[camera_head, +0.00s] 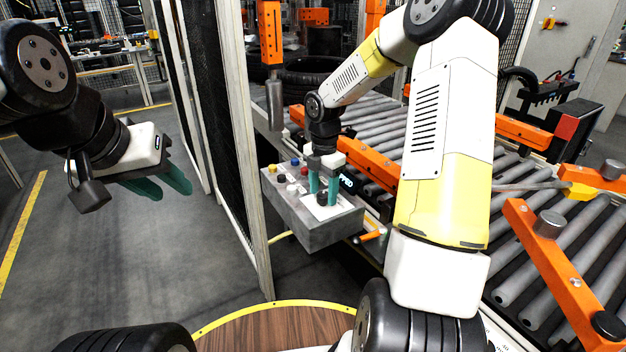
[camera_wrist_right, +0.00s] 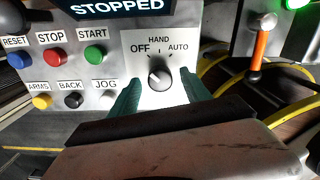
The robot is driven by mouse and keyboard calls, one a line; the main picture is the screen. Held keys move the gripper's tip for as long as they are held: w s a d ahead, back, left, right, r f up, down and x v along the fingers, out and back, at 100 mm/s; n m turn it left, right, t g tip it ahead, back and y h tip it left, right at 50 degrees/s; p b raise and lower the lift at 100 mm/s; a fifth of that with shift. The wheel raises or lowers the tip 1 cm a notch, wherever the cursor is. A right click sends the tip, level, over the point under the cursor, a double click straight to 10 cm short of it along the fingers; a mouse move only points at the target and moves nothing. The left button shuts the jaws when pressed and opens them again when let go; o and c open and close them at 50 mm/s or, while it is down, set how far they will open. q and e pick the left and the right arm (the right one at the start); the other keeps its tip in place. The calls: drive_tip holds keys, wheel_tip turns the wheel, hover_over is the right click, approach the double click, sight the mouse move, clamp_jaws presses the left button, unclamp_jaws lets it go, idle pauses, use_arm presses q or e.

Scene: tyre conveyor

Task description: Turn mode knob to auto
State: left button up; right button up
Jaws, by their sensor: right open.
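The mode knob (camera_wrist_right: 159,77) is a dark round knob with a pale pointer mark, on a white plate (camera_wrist_right: 140,97) lettered OFF, HAND and AUTO. Its mark points up and slightly left; I cannot tell the exact setting. In the head view the knob (camera_head: 322,198) is on the grey control box (camera_head: 290,212). My right gripper (camera_head: 323,188) is open, its green fingers on either side of the knob; in the right wrist view the fingers (camera_wrist_right: 160,95) flank it, without visible contact. My left gripper (camera_head: 162,184) is open and empty, away to the left.
The display (camera_wrist_right: 115,7) reads STOPPED. Red, green, blue, yellow and other buttons (camera_wrist_right: 53,55) sit left of the knob. An orange-handled lever (camera_wrist_right: 259,50) stands to the right. A mesh fence (camera_head: 245,150) is left of the box, and a roller conveyor (camera_head: 385,125) lies behind.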

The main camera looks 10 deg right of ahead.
clamp_jaws()
drive_tip(key=shift+m, duration=0.3)
drive_tip(key=m, duration=0.8)
drive_tip(key=shift+m, duration=0.3)
drive_tip(key=m, duration=0.8)
drive_tip(key=shift+m, duration=0.5)
